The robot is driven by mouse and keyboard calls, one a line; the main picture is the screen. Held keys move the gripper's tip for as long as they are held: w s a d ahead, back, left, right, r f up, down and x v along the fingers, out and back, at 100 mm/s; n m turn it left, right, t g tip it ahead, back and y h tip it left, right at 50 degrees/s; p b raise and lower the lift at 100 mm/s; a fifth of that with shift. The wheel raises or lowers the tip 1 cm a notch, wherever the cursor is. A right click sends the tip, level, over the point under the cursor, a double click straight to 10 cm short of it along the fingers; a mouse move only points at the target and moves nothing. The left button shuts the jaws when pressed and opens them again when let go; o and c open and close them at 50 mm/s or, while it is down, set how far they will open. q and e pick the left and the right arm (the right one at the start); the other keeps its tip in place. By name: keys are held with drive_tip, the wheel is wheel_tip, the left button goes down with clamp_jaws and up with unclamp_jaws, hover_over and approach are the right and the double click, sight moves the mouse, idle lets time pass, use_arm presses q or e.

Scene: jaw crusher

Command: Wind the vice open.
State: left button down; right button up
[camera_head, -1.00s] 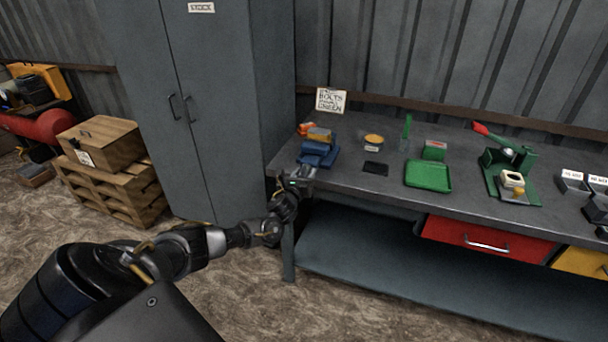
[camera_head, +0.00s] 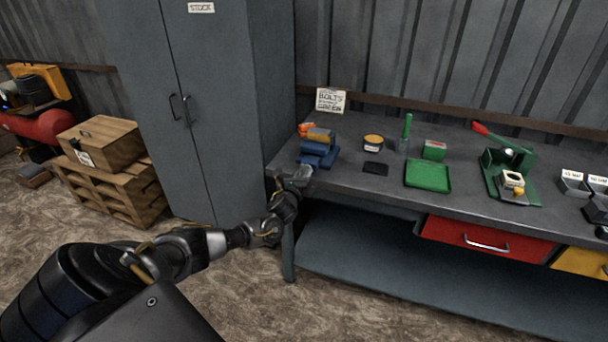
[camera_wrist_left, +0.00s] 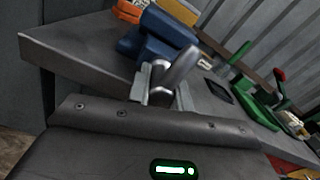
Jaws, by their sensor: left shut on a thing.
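The blue vice (camera_head: 319,152) stands at the left end of the workbench, with an orange and grey piece at its top. It also shows in the left wrist view (camera_wrist_left: 152,38), just beyond my fingers. My left gripper (camera_head: 299,178) is at the bench's front edge, right in front of the vice. In the left wrist view my left gripper (camera_wrist_left: 160,90) is shut on the vice's grey metal handle (camera_wrist_left: 178,68), which slants up to the right from between the fingers. The gap between the vice jaws cannot be made out. My right gripper is not in view.
On the workbench (camera_head: 385,190) to the right are a black pad (camera_head: 375,169), a round yellow tin (camera_head: 373,141), a green tray (camera_head: 428,176) and a green press with a red lever (camera_head: 510,170). A tall grey cabinet (camera_head: 200,110) stands left of the bench.

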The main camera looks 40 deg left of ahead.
use_arm(q)
drive_tip(key=n, duration=0.8)
drive_tip(key=shift+n, duration=0.4)
drive_tip(key=n, duration=0.4)
drive_tip(key=shift+n, duration=2.4)
drive_tip(key=c, duration=1.3)
unclamp_jaws()
drive_tip(key=shift+o, duration=0.2)
